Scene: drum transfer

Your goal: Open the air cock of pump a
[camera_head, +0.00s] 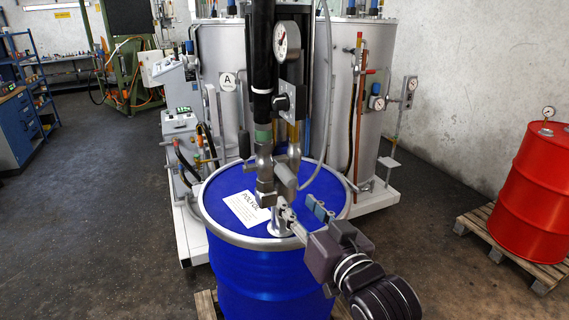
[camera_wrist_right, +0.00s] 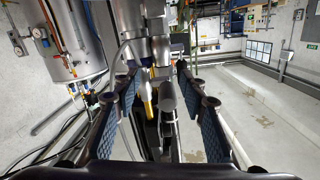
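Pump a is taken to be the upright black and metal pump (camera_head: 263,110) on the blue drum, with a round "A" sign (camera_head: 228,81) behind it. A black fitting (camera_head: 283,102) sits on its right side below a gauge; I cannot tell if it is the air cock. My right gripper (camera_head: 304,211) is over the drum lid, low and right of the pump. In the right wrist view its fingers (camera_wrist_right: 156,78) are spread apart. A yellow handle-like part (camera_wrist_right: 147,98) and a grey cylinder (camera_wrist_right: 167,95) show between or beyond them, with no visible grip. My left gripper is not visible.
The blue drum (camera_head: 265,275) carries a white label (camera_head: 245,209). Large silver tanks (camera_head: 375,60) on a white base stand behind. A red drum (camera_head: 535,180) on a pallet is at the right. The floor at the left is clear.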

